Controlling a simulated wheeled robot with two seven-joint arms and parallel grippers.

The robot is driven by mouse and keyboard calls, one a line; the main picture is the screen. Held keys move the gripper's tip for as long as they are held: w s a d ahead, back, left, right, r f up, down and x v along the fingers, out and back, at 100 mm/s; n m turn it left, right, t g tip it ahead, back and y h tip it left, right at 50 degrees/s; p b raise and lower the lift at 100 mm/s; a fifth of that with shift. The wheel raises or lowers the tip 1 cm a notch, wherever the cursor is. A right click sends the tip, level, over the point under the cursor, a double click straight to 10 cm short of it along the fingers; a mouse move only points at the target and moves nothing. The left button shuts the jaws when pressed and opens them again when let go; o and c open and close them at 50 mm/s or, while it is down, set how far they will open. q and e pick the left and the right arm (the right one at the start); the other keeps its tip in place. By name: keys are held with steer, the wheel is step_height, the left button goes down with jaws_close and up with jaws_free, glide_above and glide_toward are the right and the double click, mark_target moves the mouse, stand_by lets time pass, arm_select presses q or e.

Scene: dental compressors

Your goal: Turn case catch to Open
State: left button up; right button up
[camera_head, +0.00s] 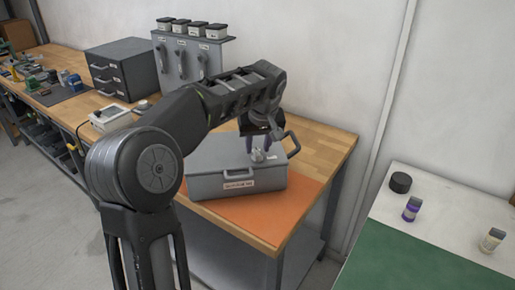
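A grey case (212,187) with a label on its front sits on an orange mat (285,207) on the wooden bench. A small light-grey catch (258,156) stands on the case's lid. A dark handle (293,145) shows at the case's right side. My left arm reaches over from the left, and my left gripper (260,147) points down at the catch. Its fingers look apart, just above or around the catch; contact is too small to tell. Which setting the catch is at cannot be read. My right gripper is not in view.
A dark drawer unit (123,70) and a grey panel with several handles and small boxes (188,58) stand at the back of the bench (325,145). A side table with a green mat (405,262), a black puck (400,183) and small bottles is at right.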

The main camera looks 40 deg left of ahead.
arm_select(q)
steer(key=shift+x, duration=1.1)
steer(key=shift+c, duration=0.3)
jaws_close()
